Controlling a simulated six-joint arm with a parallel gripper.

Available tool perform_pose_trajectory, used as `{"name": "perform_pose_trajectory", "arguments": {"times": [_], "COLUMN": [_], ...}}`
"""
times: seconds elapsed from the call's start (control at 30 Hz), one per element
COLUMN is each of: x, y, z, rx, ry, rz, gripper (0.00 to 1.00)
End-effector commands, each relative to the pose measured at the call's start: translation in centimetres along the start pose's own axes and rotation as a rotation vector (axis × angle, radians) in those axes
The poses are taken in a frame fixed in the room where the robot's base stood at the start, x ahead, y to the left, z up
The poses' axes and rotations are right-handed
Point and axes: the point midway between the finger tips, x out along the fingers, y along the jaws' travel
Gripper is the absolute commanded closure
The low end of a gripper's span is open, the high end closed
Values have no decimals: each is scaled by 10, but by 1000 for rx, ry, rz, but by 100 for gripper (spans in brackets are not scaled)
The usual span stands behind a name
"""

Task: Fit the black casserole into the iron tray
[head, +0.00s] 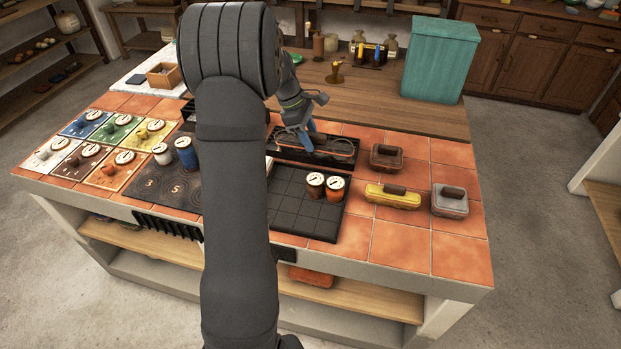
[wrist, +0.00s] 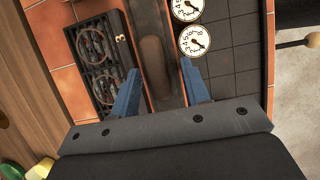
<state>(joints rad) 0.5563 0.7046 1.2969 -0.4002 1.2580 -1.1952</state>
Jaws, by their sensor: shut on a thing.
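The black casserole (wrist: 152,58), long and dark with a brown handle, lies between my gripper's blue fingers in the wrist view. My gripper (wrist: 158,70) is shut on it. In the head view my gripper (head: 304,138) is behind the iron tray, over a long dark shape where casserole and background are hard to separate. The iron tray (head: 287,205) is a black tray with a grid of square cells; it also shows at right in the wrist view (wrist: 240,60). The casserole appears to the left of the tray there, apart from its cells. Its underside is hidden.
Two dial-topped canisters, one brown (head: 315,187) and one orange (head: 334,190), stand on the tray's right side. Brown (head: 386,158), yellow (head: 392,198) and grey (head: 450,203) casseroles stand to the right. A black double-ring hob (wrist: 94,62) is beside the held casserole. The tray's front cells are bare.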

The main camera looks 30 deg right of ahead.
Motion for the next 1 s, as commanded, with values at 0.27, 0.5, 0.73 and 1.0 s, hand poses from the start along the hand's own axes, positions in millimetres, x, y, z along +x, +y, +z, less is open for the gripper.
{"name": "perform_pose_trajectory", "arguments": {"times": [0.27,0.5,0.73,1.0], "x": [26,53,77,88], "y": [2,3,2,3], "z": [-25,-36,-45,-50], "rx": [0,1,-1,1], "ry": [-3,-2,-2,-2], "rz": [-3,1,-1,2], "gripper": [94,94,94,94]}}
